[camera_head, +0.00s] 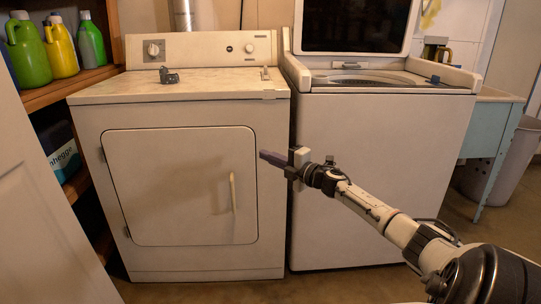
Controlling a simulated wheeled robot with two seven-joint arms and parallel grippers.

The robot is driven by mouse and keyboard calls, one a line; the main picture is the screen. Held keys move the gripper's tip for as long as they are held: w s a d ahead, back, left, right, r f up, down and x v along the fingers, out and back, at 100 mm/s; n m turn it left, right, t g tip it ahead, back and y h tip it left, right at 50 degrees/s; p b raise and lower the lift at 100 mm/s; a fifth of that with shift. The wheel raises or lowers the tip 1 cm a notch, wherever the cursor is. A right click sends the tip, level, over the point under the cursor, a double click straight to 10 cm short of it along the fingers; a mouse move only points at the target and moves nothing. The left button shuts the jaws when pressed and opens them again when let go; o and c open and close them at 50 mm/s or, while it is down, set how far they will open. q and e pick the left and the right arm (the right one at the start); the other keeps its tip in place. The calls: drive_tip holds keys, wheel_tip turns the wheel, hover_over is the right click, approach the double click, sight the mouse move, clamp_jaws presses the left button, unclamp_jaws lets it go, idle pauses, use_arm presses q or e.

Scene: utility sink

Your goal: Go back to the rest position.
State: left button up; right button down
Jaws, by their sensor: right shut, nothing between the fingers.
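My right gripper (271,158) reaches in from the lower right and is shut, with nothing held. Its fingertips are in front of the right edge of the white dryer (180,262), level with the upper part of the dryer's closed door (165,185). I cannot tell how far the fingers are from the dryer front. The door's pale vertical handle (233,193) is to the left of and below the fingertips. My left gripper is not in view.
A top-loading washer (375,185) with its lid (355,27) raised stands behind my right arm. A small dark object (169,76) lies on the dryer top. Shelves with bottles (28,52) and a white panel (45,215) are at left. A blue-grey sink stand (490,135) is at right.

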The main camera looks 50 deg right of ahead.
drive_tip(key=shift+s+d, duration=0.1)
drive_tip(key=shift+s, duration=0.2)
